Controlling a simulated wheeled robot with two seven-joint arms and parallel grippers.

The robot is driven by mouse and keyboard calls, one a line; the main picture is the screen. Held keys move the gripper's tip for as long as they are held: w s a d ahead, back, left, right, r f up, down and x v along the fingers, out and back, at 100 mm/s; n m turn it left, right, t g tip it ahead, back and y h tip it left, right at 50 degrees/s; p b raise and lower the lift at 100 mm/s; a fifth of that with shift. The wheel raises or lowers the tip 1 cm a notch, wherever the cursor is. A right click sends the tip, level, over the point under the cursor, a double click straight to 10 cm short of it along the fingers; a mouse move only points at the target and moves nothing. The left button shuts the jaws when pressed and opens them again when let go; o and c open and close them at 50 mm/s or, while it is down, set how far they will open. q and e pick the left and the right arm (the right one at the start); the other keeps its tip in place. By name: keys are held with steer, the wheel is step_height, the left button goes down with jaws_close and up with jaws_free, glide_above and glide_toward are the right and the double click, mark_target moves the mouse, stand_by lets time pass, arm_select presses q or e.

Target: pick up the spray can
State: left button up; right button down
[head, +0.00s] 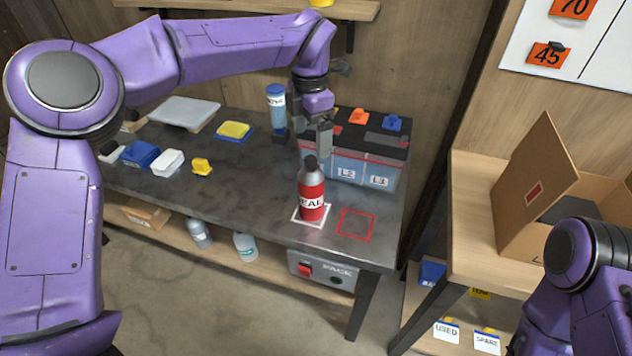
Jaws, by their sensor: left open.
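The spray can (312,197), red with a grey shoulder, a black cap and a white label ending in "EAL", stands upright inside a white square outline on the dark bench. My left gripper (316,145) points down just above and behind the can's cap, slightly to the right. It is open, with nothing seen between its fingers, and appears apart from the can. One finger is partly hidden. My right arm shows at the lower right, but its gripper is out of view.
A battery-like box (345,165) stands close behind the can. A blue bottle (276,108) stands at the back. A red square outline (356,223) right of the can is empty. Yellow (202,166) and white (167,162) blocks lie left. An open carton (535,190) is at right.

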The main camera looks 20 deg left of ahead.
mark_target(311, 158)
arm_select(q)
steer(key=f+p, duration=0.1)
steer(key=f, duration=0.4)
steer(key=f+p, duration=0.1)
steer(key=f, duration=0.3)
steer(key=shift+s+f, duration=0.2)
steer(key=shift+f, duration=0.2)
jaws_close()
